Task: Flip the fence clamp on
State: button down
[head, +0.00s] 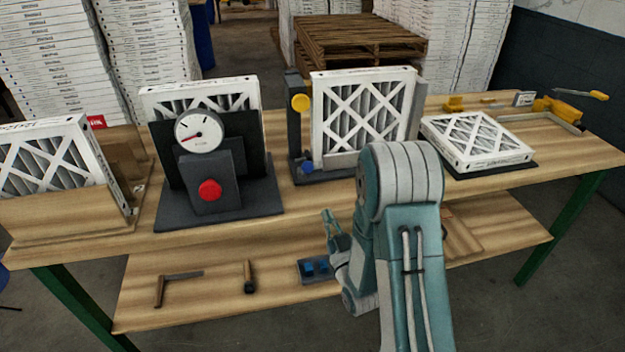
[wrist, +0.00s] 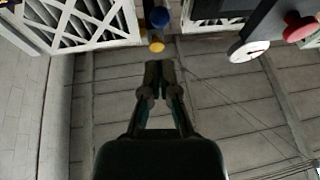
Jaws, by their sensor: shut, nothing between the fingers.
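A yellow clamp with a long lever handle (head: 580,94) sits at the far right of the bench, by a low raised edge; I take it to be the fence clamp. Its lever reaches out to the right, but I cannot tell its exact setting. My gripper (wrist: 158,72) is shut and empty in the wrist view. In the head view my gripper (head: 329,218) is in front of the bench's front edge, below the top and well left of the clamp. The clamp does not show in the wrist view.
A flat filter (head: 477,138) lies left of the clamp. An upright filter (head: 362,112) stands in a fixture with yellow (head: 300,103) and blue knobs. A gauge stand has a red button (head: 210,190). The lower shelf (head: 215,305) holds tools.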

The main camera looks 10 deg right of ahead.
aim_at(310, 166)
jog(key=x, duration=1.1)
jog(key=shift+r, duration=0.1)
jog(key=shift+w+r+g, duration=0.35)
jog(key=shift+r+g, duration=0.15)
jog(key=shift+r, duration=0.1)
jog(key=shift+w+r+g, duration=0.4)
jog(key=shift+r+g, duration=0.1)
jog(key=shift+r, duration=0.05)
jog(key=w+r+g, duration=0.1)
jog(key=w+r+g+h, duration=0.1)
jog(key=w+r+g, duration=0.1)
jog(key=shift+w+m+g, duration=0.25)
jog(key=shift+m+g, duration=0.05)
jog(key=shift+m, duration=0.1)
jog(key=shift+w+r+g, duration=0.2)
jog(key=shift+w+g, duration=0.35)
jog(key=shift+w, duration=0.1)
jog(key=shift+w+r+g, duration=0.15)
jog(key=shift+w+g, duration=0.4)
jog(key=shift+w, duration=0.1)
jog(key=shift+w+r, duration=0.15)
jog(key=shift+w, duration=0.45)
jog(key=shift+r, duration=0.15)
jog(key=shift+w+r, duration=0.15)
